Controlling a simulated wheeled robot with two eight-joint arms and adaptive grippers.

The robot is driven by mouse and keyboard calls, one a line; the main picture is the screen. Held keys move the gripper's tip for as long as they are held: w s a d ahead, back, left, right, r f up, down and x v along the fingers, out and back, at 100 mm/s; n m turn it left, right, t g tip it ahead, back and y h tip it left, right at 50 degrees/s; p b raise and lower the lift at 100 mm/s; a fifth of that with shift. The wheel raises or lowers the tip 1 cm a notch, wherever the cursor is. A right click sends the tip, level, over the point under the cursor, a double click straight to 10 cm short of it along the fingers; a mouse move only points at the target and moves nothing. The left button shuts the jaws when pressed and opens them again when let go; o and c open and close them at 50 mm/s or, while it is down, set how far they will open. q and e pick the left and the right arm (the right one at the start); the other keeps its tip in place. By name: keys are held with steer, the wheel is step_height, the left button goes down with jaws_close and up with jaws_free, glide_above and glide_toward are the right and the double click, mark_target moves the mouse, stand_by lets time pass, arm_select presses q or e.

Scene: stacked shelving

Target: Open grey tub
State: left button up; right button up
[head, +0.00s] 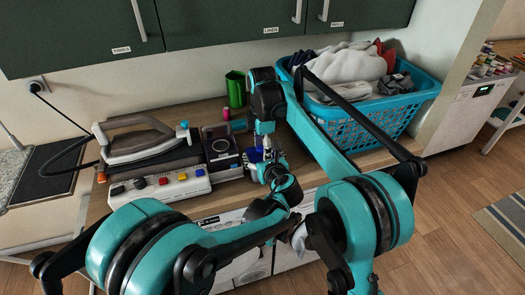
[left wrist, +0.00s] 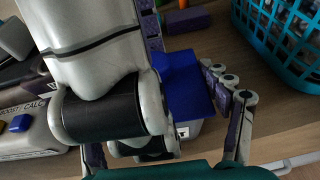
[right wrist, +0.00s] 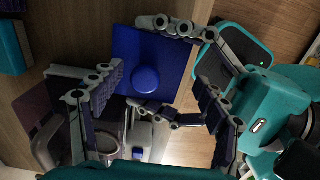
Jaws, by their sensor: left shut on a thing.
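The grey tub (left wrist: 190,128) stands on the wooden counter, mostly hidden under its square blue lid (right wrist: 150,55), which has a round blue knob (right wrist: 146,79). The lid lies on the tub. It also shows in the left wrist view (left wrist: 186,78). My left gripper (head: 268,165) is shut on the tub, with a finger on either side of it. My right gripper (right wrist: 160,85) points down above the lid with its fingers apart, one to each side of the knob. It does not touch the knob. My own arm hides part of the tub in the head view.
A control box with coloured buttons (head: 160,187) and an iron (head: 140,142) are to the left. A dark device (head: 221,148) stands close beside the tub, a green cup (head: 235,90) behind. A blue laundry basket (head: 375,120) is at the right. Cabinets hang above.

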mark_target(262, 157)
steer(key=shift+s, duration=0.1)
jaws_close()
steer(key=shift+o, duration=1.3)
jaws_free()
steer(key=shift+r, duration=0.45)
step_height(262, 157, up, 11)
arm_select(q)
steer(key=o, duration=1.7)
steer(key=shift+o, duration=0.2)
